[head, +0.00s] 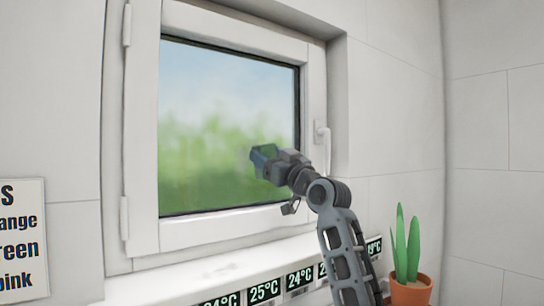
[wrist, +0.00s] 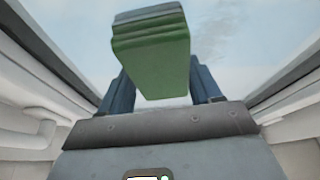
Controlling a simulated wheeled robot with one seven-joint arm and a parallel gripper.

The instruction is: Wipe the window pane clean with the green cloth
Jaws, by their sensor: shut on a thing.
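The window pane (head: 215,110) sits in a white frame and shows blurred green and pale sky. My gripper (head: 262,157) is in front of its lower right part, fingers towards the glass. In the wrist view the green cloth (wrist: 152,62), a folded block, is held between my blue fingers. The pane (wrist: 245,45) lies beyond it, with faint grey smudges (wrist: 205,42) right of the cloth. I cannot tell whether the cloth touches the glass. The cloth is hard to make out in the head view.
A white handle (head: 322,140) is on the right side of the frame, close behind my arm. The sill (head: 195,278) below carries several temperature displays (head: 264,292). A potted plant (head: 408,290) stands at lower right. A printed sign (head: 20,240) is at left.

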